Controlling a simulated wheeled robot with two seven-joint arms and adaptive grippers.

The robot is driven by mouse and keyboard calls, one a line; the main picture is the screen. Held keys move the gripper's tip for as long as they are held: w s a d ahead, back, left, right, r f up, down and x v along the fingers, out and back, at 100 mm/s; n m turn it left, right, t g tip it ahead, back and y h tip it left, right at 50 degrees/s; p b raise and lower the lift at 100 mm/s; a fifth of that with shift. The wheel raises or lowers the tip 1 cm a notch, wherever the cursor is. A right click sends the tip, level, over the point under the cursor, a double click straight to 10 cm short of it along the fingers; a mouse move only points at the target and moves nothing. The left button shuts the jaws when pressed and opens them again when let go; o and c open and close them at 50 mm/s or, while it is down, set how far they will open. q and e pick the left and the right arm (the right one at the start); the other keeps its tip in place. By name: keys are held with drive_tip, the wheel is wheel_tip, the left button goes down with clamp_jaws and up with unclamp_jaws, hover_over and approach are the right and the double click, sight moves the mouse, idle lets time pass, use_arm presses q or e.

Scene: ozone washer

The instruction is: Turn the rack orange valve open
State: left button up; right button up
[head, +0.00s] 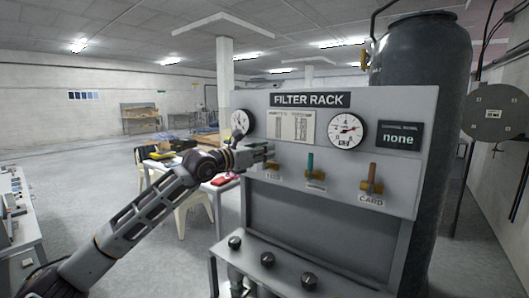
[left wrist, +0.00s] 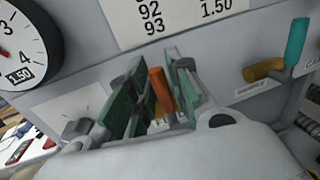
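The filter rack (head: 330,202) has a front panel with a row of lever valves. In the left wrist view an orange valve handle (left wrist: 160,88) stands roughly upright between the green-padded fingers of my left gripper (left wrist: 152,92). The fingers are spread, one on each side of the handle, with a clear gap on the left and a narrow one on the right. In the head view my left gripper (head: 266,154) is at the leftmost valve and hides much of it. My right gripper is not in view.
A teal-handled valve (head: 310,163) stands just right, also in the left wrist view (left wrist: 296,42). An orange-brown valve (head: 372,174) above a CARD label is farther right. Gauges (head: 345,130) sit above. A dark tank (head: 420,70) stands behind the rack. A lower ledge with knobs (head: 268,258) juts forward.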

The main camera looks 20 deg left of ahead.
use_arm(q)
clamp_jaws()
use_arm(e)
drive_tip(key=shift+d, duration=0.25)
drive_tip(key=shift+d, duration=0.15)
